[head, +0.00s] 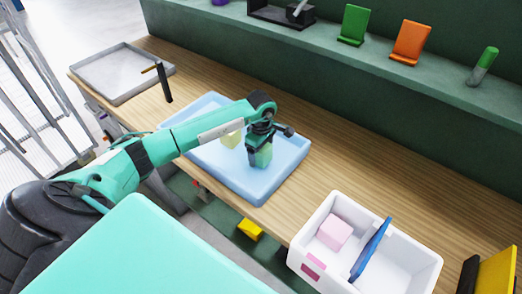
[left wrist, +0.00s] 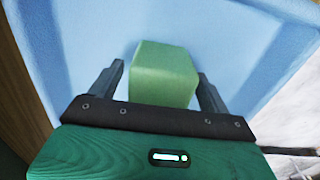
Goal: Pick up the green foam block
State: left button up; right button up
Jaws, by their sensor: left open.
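The green foam block (head: 261,157) is in the light blue tray (head: 270,191) on the wooden bench, directly below my left gripper (head: 258,146). In the left wrist view the green block (left wrist: 165,73) lies between the two dark fingers of my left gripper (left wrist: 160,85). The fingers are open, with a gap visible on the block's left side and a narrower one on its right. A pale yellow block (head: 231,138) is in the same tray, partly hidden behind my left arm. My right gripper is not in view.
A white bin (head: 312,262) with a pink block (head: 334,232) and a blue divider (head: 370,249) stands at the front right. A grey tray (head: 112,76) is at the back left. A green shelf (head: 340,62) runs behind the bench. Bare wood lies right of the blue tray.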

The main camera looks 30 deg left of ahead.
pick_arm(q)
jog(key=c, duration=1.1)
jog(key=shift+o, duration=0.2)
notch_tip(320, 180, up, 20)
jog(key=b, duration=0.4)
jog(key=shift+b, duration=0.4)
